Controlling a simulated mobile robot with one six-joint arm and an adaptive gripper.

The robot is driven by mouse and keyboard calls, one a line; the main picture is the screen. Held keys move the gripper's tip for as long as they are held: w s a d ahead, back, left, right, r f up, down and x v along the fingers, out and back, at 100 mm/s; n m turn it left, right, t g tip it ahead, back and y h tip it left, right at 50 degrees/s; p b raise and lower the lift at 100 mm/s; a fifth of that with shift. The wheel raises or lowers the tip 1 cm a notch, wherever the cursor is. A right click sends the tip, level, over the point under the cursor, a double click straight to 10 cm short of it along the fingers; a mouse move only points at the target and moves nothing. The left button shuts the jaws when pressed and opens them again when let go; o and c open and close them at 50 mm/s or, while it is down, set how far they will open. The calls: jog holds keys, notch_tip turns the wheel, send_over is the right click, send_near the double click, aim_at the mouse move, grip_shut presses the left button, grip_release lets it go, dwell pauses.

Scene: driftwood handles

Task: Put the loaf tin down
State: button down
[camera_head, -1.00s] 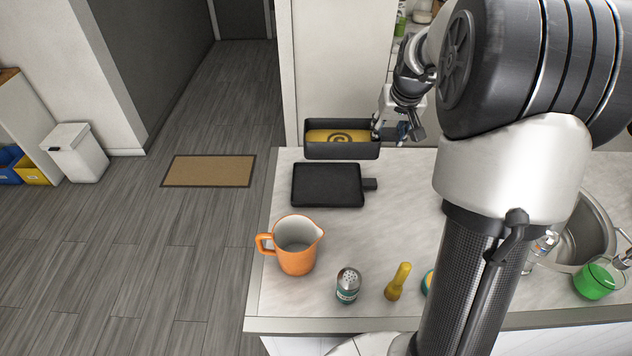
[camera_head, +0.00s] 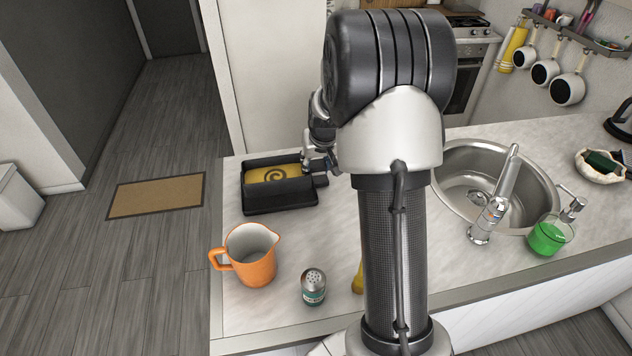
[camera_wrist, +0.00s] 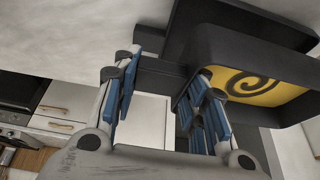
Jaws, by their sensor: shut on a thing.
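The loaf tin (camera_head: 262,174) is a black rectangular tin with a yellow inside marked by a dark spiral. In the head view it is over the black board (camera_head: 281,208), whose short handle (camera_head: 320,180) points right. I cannot tell whether tin and board touch. My gripper (camera_head: 314,160) is at the tin's right end, partly hidden by my arm, and shut on the tin. In the wrist view, the tin (camera_wrist: 262,88) is at the right, beside the blue-padded fingers of my gripper (camera_wrist: 160,98). The exact contact is unclear there.
An orange jug (camera_head: 252,255) and a green-labelled shaker (camera_head: 313,288) stand near the counter's front left. A yellow item (camera_head: 358,278) is partly hidden behind my arm. The sink (camera_head: 475,180), tap (camera_head: 494,205) and green soap bottle (camera_head: 548,236) are at the right.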

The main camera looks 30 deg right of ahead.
aim_at(315, 183)
jog(key=shift+f+b, duration=0.6)
jog(key=shift+f, duration=2.15)
jog(key=shift+f, duration=0.2)
jog(key=c, duration=1)
grip_release()
jog(key=shift+r, duration=0.15)
